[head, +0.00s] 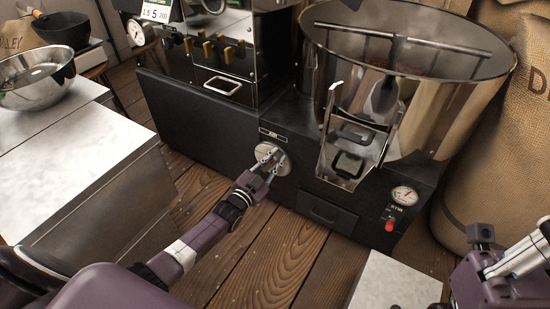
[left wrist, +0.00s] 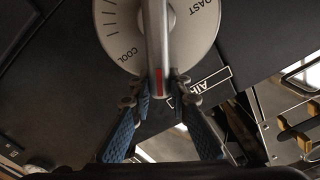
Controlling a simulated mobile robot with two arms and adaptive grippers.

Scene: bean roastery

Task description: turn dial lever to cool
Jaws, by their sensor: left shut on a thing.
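The dial (head: 266,153) is a pale round plate on the front of the black roaster, under a small label. In the left wrist view the dial (left wrist: 120,28) reads COOL at lower left and ROAST at upper right. Its metal lever (left wrist: 158,50) has a red mark near the end, which points down in the picture, between the two words. My left gripper (head: 275,160) is at the dial, shut on the lever's end. In the left wrist view its blue-padded fingers (left wrist: 163,115) stand either side of the lever end. Part of my right arm shows at the head view's lower right; its jaws are unclear.
A large metal cooling drum (head: 420,90) with a stirring arm stands right of the dial, with an open metal chute (head: 352,150) in front. A gauge (head: 404,195) and red switch (head: 390,225) are below. A steel bowl (head: 38,80) and burlap sacks flank the machine.

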